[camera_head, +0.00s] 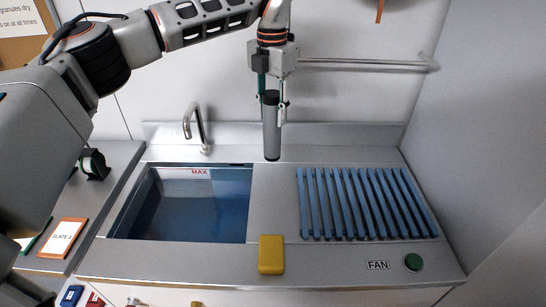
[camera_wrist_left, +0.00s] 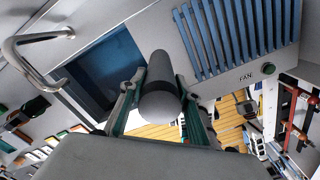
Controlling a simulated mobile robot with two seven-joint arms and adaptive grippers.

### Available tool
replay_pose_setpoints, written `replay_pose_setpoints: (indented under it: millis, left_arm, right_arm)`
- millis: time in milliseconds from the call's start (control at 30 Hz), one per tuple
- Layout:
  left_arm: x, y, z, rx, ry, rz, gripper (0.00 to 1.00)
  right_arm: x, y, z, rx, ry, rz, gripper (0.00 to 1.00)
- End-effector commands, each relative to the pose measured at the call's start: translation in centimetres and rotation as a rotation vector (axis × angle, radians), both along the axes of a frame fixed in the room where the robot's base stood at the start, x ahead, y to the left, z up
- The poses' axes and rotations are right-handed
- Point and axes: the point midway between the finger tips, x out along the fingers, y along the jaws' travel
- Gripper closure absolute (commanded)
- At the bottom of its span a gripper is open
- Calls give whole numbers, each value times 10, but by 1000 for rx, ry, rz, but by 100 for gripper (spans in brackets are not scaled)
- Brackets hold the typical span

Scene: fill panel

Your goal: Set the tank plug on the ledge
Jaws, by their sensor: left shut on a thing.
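The tank plug (camera_head: 271,135) is a dark grey upright cylinder. My left gripper (camera_head: 271,100) is shut on its upper part and holds it over the back of the steel counter. In the left wrist view the plug (camera_wrist_left: 158,75) sits between the two green-lined fingers of the left gripper (camera_wrist_left: 160,105). The ledge seems to be the steel strip (camera_head: 325,154) behind the tank and grille. I cannot tell whether the plug's lower end touches the steel. My right gripper is not in view.
The blue tank (camera_head: 195,212), marked MAX, is open at the left, with a tap (camera_head: 197,130) behind it. A blue slatted grille (camera_head: 365,204) is at the right. A yellow block (camera_head: 271,254) sits near the front edge. A rail (camera_head: 360,64) crosses the back wall.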

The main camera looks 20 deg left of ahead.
Motion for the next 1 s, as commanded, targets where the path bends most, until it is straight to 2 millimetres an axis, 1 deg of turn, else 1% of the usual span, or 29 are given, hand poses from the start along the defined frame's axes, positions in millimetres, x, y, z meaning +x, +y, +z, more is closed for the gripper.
replay_pose_setpoints:
  millis: [33, 200, 333, 400, 633, 833, 900, 1000]
  left_arm:
    - [-1, 0, -14, -2, 6, -1, 99]
    - [-1, -1, -54, -2, 4, 0, 99]
    - [-1, 0, -77, -1, 2, -1, 99]
    - [0, -1, -85, -2, 1, 0, 99]
    - [0, 0, -100, -1, 0, 0, 99]
    - [0, -1, -126, -1, 2, -1, 99]
    - [0, -1, -131, -2, 0, 0, 99]
    - [0, -1, -131, -2, -1, 0, 99]
  right_arm:
    - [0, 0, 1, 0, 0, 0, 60]
    - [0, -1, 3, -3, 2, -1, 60]
    - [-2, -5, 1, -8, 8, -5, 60]
    - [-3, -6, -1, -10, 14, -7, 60]
    - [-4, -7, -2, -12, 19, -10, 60]
    - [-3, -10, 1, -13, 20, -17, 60]
    - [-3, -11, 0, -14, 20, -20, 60]
    - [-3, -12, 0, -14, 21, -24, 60]
